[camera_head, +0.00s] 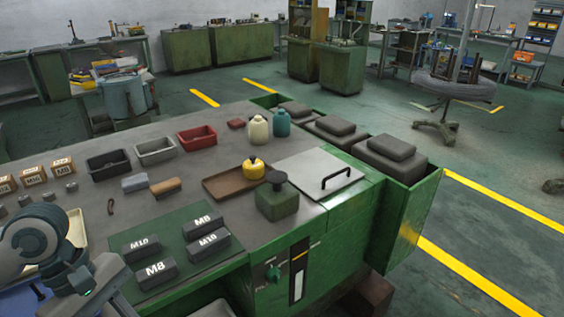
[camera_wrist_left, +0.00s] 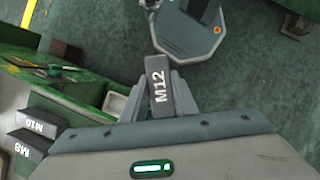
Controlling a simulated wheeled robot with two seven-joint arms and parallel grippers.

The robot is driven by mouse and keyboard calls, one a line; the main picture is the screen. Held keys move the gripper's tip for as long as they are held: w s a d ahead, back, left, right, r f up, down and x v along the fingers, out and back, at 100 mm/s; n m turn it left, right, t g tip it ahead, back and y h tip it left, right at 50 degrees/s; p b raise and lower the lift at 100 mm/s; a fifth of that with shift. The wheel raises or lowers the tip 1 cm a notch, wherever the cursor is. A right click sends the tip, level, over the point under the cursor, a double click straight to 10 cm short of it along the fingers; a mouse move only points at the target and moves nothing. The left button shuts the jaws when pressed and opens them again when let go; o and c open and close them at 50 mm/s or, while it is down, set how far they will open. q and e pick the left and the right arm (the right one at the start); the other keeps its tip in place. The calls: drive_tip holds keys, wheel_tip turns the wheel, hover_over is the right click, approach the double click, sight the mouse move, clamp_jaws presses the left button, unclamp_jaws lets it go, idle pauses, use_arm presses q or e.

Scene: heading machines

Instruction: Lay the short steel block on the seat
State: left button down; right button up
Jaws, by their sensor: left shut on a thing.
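In the left wrist view a dark grey block marked M12 (camera_wrist_left: 158,82) is between the fingers of my left gripper (camera_wrist_left: 162,98), which is shut on it. Floor shows beyond the block. In the head view my left wrist (camera_head: 85,285) is at the lower left, beside the green machine; its fingertips and the held block are out of that picture. I cannot tell which surface is the seat. My right gripper is not in view.
Behind the plate stand small bins, black (camera_head: 108,164), grey (camera_head: 155,151) and red (camera_head: 197,138). A brown tray (camera_head: 222,184) holds a yellow pot (camera_head: 253,168). A green-based knob (camera_head: 277,199) stands at the front edge. A cream tray (camera_head: 76,226) is near my arm.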

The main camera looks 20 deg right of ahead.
use_arm(q)
drive_tip(key=w+a+f+m+y, duration=0.1)
drive_tip(key=a+m, duration=0.3)
drive_tip(key=a, duration=0.1)
drive_tip(key=w+a+f+m+g+y, duration=0.1)
drive_tip(key=a+m+y, duration=0.1)
drive_tip(key=a+m, duration=0.2)
drive_tip(key=shift+w+a+f, duration=0.25)
drive_tip(key=shift+a+f, duration=0.05)
drive_tip(key=shift+a, duration=0.45)
